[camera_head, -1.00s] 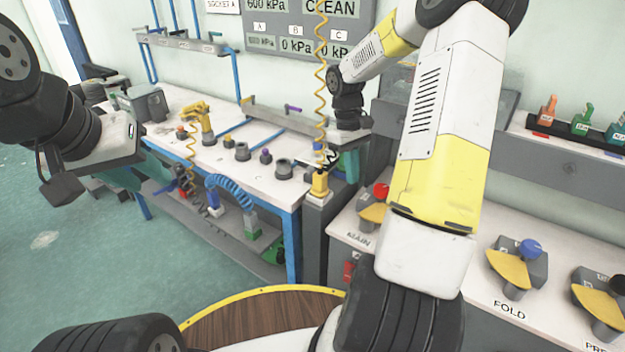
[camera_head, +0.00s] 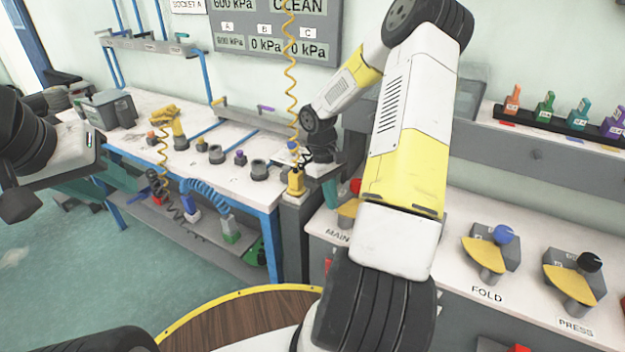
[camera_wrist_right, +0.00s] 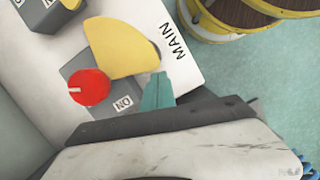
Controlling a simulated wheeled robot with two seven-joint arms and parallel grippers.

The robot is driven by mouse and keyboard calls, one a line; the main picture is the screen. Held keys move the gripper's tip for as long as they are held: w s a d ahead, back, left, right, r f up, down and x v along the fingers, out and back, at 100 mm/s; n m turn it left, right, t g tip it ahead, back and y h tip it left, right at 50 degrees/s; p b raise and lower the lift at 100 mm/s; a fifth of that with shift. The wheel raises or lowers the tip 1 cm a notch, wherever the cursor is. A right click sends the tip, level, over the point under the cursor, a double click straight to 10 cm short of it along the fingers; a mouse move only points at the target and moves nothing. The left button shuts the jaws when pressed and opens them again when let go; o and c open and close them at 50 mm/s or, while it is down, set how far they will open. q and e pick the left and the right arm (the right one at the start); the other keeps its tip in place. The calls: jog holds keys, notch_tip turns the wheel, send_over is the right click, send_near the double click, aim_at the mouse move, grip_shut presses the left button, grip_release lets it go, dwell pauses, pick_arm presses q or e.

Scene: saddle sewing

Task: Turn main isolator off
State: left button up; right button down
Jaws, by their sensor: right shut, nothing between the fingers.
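The main isolator has a red knob (camera_wrist_right: 88,87) on a grey block with a yellow plate (camera_wrist_right: 120,48), beside the MAIN label (camera_wrist_right: 173,40). An ON mark shows on the block. In the head view the red knob (camera_head: 355,187) is partly hidden by my right arm. My right gripper (camera_wrist_right: 157,90) is shut and empty; its teal fingertips are beside the yellow plate and apart from the red knob in the wrist picture. It also shows left of the knob in the head view (camera_head: 330,192). My left gripper (camera_head: 98,180) is away at the left, its fingers unclear.
The FOLD isolator (camera_head: 490,250) and PRESS isolator (camera_head: 573,280) stand to the right on the same bench. A yellow coiled hose (camera_head: 291,80) hangs by a post left of the bench. A workbench with fittings (camera_head: 200,180) is further left.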

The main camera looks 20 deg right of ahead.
jog(key=shift+s+d+n, duration=0.15)
jog(key=shift+s+n, duration=0.45)
jog(key=shift+n, duration=0.2)
jog(key=shift+w, duration=0.1)
